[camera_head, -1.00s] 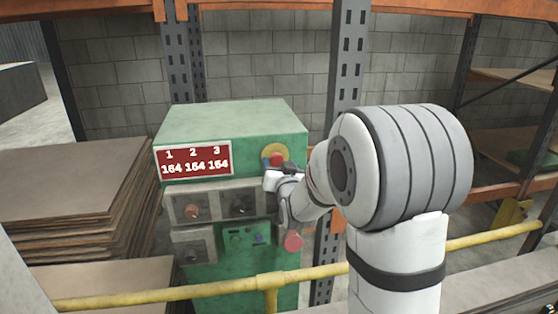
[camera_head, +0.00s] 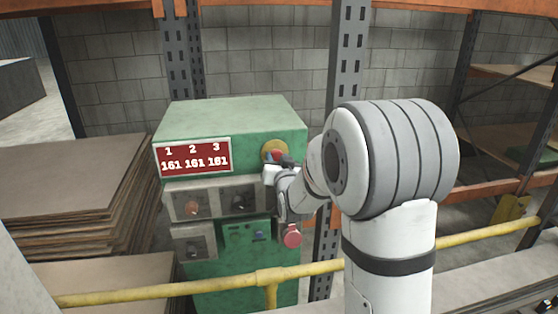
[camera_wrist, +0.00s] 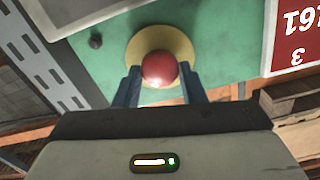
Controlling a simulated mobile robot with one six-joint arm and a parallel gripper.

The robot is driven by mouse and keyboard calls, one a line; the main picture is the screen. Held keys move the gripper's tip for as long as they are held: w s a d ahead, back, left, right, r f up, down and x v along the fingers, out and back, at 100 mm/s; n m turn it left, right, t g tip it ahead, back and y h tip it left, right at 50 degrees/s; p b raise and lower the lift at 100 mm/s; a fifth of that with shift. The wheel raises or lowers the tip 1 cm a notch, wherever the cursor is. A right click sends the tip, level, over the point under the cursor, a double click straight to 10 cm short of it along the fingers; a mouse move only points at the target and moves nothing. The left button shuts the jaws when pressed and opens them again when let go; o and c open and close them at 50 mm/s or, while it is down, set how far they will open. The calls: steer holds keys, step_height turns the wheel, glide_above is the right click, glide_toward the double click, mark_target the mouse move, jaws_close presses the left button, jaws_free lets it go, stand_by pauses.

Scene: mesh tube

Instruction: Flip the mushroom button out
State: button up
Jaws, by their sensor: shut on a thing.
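The red mushroom button (camera_wrist: 160,68) sits on a round yellow plate (camera_wrist: 148,42) on the green cabinet, seen in the wrist view. My gripper (camera_wrist: 160,82) is around the button, one blue-grey finger on each side, shut on it. In the head view my gripper (camera_head: 277,163) is at the upper right of the cabinet front, and the yellow plate (camera_head: 271,148) shows just above it. The button is mostly hidden there by the gripper and wrist.
The green cabinet (camera_head: 235,118) carries a red display (camera_head: 192,157) reading 161 three times, and grey knob panels (camera_head: 185,203) below. A pinkish-red round part (camera_head: 291,236) sticks out low on the right. A yellow rail (camera_head: 190,290) crosses in front. Stacked boards (camera_head: 70,190) stand left.

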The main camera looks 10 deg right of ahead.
jaws_close()
steer(key=shift+s+f+b, duration=0.25)
steer(key=shift+s+b, duration=0.1)
steer(key=shift+b, duration=0.5)
steer(key=shift+s+r+b, duration=0.1)
steer(key=shift+s+b, duration=0.4)
steer(key=shift+b, duration=0.15)
steer(key=o, duration=1)
jaws_free()
steer(key=shift+r, duration=0.1)
steer(key=shift+s, duration=0.15)
